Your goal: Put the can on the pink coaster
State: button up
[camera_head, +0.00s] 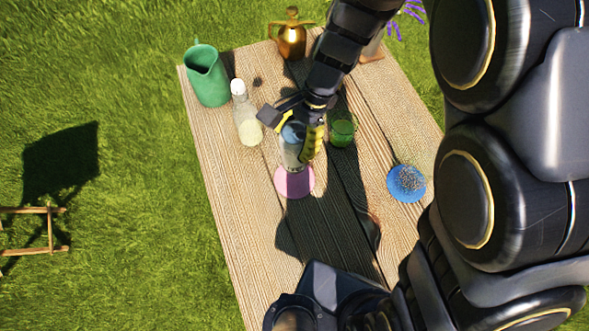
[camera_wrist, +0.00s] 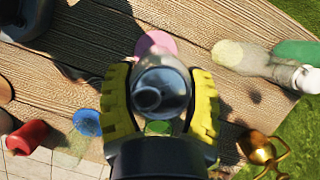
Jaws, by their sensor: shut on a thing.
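The can (camera_head: 291,157) is a grey-silver cylinder with a bluish top, held roughly upright. It shows end-on in the wrist view (camera_wrist: 160,88). My gripper (camera_head: 294,133) is shut on it, with a yellow-padded finger on each side. The pink coaster (camera_head: 296,185) is a flat round disc on the table. In the head view the can's lower end overlaps the coaster's far edge. In the wrist view part of the coaster (camera_wrist: 155,41) shows beyond the can. I cannot tell whether the can touches it.
On the wooden table (camera_head: 225,150) a pale bottle (camera_head: 248,125) stands left of the can and a green cup (camera_head: 342,130) right. A green jug (camera_head: 208,78) and brass pot (camera_head: 292,40) stand farther back. A blue coaster (camera_head: 406,184) lies right. A red object (camera_wrist: 26,137) shows in the wrist view.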

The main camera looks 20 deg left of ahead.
aim_at(295, 160)
jog(key=shift+f, duration=3.95)
jog(key=o, duration=1.1)
jog(key=shift+f, duration=0.1)
jog(key=v, duration=1.1)
jog(key=shift+s+d+r+n+t+h, duration=0.4)
jog(key=shift+s+d+r+n, duration=0.55)
jog(key=shift+s+d+r, duration=1.8)
jog(key=shift+s+d+r+n+t+h, duration=0.4)
jog(key=shift+s+d+r+n, duration=0.55)
jog(key=shift+s+d, duration=2.05)
jog(key=shift+s+d+r+n+t+h, duration=0.4)
jog(key=shift+s+d+r+n, duration=1.1)
jog(key=shift+d, duration=2.85)
